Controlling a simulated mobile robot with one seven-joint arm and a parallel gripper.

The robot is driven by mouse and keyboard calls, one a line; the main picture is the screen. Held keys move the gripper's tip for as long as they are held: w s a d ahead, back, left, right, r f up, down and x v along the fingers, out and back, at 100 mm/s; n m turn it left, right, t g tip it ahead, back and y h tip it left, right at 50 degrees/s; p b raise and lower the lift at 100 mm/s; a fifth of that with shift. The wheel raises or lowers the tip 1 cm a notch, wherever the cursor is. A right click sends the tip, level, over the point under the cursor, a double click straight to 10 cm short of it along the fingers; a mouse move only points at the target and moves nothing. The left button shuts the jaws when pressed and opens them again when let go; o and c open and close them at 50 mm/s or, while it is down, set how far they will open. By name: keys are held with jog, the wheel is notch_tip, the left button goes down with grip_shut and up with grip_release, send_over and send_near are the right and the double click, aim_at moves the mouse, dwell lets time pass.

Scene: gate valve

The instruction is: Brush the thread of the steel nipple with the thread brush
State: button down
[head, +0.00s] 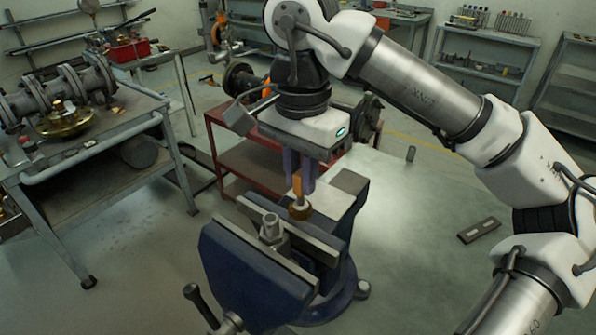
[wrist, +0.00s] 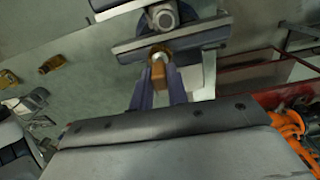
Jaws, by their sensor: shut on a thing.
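The steel nipple (head: 269,226) stands upright between the jaws of the blue vise (head: 262,262). It also shows at the top of the wrist view (wrist: 164,17). My gripper (head: 299,188) points down and is shut on the thread brush, whose orange-brown handle (head: 297,186) sits between the fingers. The brush's round brass-coloured head (head: 300,211) is at the lower end, right of the nipple and apart from it, by the vise's rear jaw. In the wrist view the brush handle (wrist: 160,76) shows between the fingers. Whether the head touches the jaw, I cannot tell.
A red trolley (head: 240,160) stands behind the vise. A grey workbench (head: 90,150) with flanged pipe and a brass part is at left. A small dark plate (head: 479,230) lies on the pale surface at right. The vise handle (head: 200,305) sticks out at front left.

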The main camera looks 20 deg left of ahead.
jog(key=shift+r+p, duration=2.2)
jog(key=shift+r, duration=0.7)
